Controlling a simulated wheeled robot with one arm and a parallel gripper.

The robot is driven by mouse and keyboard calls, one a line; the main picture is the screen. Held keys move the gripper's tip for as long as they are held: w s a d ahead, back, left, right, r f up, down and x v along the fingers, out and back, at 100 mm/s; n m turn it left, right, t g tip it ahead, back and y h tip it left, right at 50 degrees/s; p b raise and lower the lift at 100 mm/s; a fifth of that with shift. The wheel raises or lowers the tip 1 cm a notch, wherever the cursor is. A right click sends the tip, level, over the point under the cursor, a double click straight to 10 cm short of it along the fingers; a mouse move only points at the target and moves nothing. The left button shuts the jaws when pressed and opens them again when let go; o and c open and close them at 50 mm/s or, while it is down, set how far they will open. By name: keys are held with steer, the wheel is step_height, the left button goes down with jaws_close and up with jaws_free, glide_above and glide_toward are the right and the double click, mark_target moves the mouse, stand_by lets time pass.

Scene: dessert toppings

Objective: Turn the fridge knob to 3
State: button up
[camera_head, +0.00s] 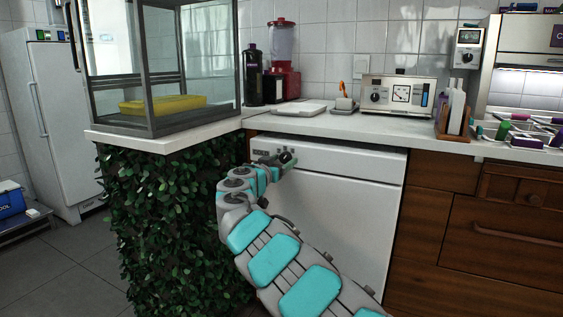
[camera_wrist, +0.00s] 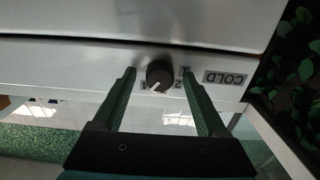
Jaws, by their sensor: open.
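The fridge knob (camera_wrist: 160,74) is a dark round dial on a white panel in the wrist view. Its pale pointer mark points down and slightly left in that picture. A "COLD" label (camera_wrist: 226,77) and small digits, one looking like a 2, are to its right; a mark to its left is partly hidden. My gripper (camera_wrist: 159,73) is open, with one finger on each side of the knob and visible gaps between. In the head view, my gripper (camera_head: 284,158) is at the top left of the white under-counter fridge (camera_head: 345,215) and hides the knob.
A leafy green block (camera_head: 165,220) with a glass case (camera_head: 160,70) on top stands close at the left of my arm. Wooden drawers (camera_head: 500,240) are at the right. The white counter (camera_head: 330,124) overhangs the fridge front.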

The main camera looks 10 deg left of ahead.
steer(key=shift+c, duration=0.2)
jaws_close()
stand_by(0.5)
